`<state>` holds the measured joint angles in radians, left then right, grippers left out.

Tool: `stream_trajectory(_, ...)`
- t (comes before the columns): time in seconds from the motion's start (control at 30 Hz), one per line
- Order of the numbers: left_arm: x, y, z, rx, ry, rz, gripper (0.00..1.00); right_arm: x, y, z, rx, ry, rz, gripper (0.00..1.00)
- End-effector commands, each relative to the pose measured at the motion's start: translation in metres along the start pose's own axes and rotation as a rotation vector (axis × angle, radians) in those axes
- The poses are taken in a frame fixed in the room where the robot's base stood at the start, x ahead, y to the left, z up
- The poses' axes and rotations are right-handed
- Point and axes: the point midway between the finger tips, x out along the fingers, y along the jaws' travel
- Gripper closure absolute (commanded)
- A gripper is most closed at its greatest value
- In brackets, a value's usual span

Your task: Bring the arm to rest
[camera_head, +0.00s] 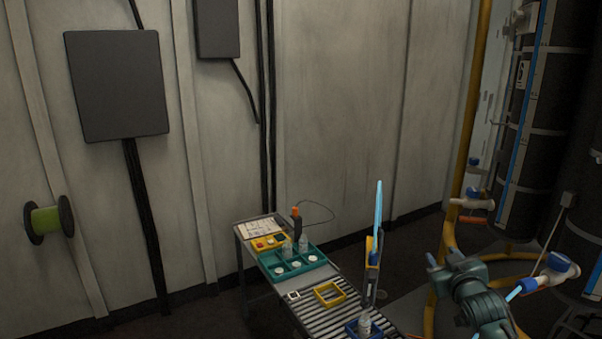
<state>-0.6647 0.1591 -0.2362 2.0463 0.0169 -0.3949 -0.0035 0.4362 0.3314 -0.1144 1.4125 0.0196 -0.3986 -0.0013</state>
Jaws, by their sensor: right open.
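My right gripper (443,264) shows at the lower right, at the end of a grey-green arm part. Its jaws are open, and I see nothing held between them. It is to the right of the roller bench (312,307), apart from it in the picture. The fingers are small and dark here, so their details are hard to tell. My left gripper is not in view.
Yellow pipes (466,130) and dark cylinders (545,115) crowd the right.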

Motion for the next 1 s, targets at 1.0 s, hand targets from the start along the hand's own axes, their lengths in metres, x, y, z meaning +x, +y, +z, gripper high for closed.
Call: stream_trajectory(1.0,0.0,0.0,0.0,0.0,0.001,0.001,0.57,-0.356,-0.238,0.194,0.233,-0.409,-0.424,0.58)
